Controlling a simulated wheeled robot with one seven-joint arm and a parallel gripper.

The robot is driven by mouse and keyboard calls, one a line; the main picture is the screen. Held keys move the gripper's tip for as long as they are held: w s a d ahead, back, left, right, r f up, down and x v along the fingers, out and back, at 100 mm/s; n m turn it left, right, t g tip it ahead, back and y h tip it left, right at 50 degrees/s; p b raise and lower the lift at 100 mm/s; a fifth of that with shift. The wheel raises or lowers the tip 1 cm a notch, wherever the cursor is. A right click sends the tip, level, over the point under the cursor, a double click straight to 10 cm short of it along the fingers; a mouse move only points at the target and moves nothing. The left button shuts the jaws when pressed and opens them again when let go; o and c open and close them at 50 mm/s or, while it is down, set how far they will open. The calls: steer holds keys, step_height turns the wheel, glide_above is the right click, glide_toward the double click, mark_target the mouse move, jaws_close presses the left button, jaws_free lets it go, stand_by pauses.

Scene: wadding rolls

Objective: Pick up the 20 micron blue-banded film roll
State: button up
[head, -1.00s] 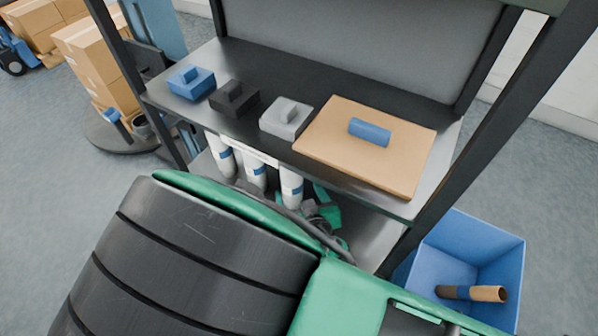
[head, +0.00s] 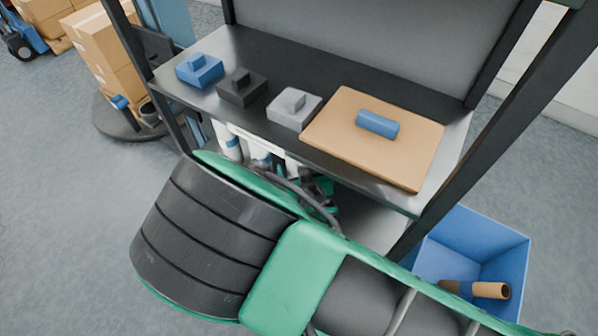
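Several white rolls with blue bands stand upright on the lower shelf, under the front edge of the upper one. The left roll (head: 232,146) and the middle roll (head: 261,155) show in part, and the right roll (head: 292,165) is mostly covered by my arm. I cannot read any micron marking, so I cannot tell which is the 20 micron one. My gripper (head: 322,187) is partly in view, as green and dark parts beneath the upper shelf, just right of the rolls. Its fingertips are hidden, and no hold on a roll can be seen.
The upper shelf (head: 235,105) holds a blue block (head: 200,69), a black block (head: 242,87), a grey block (head: 294,108) and a tan board (head: 330,145) with a blue cylinder (head: 377,124). A blue bin (head: 430,265) with brown tubes stands right. A dark shelf post (head: 490,120) rises beside it.

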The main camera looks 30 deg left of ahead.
steer(key=c, duration=1.7)
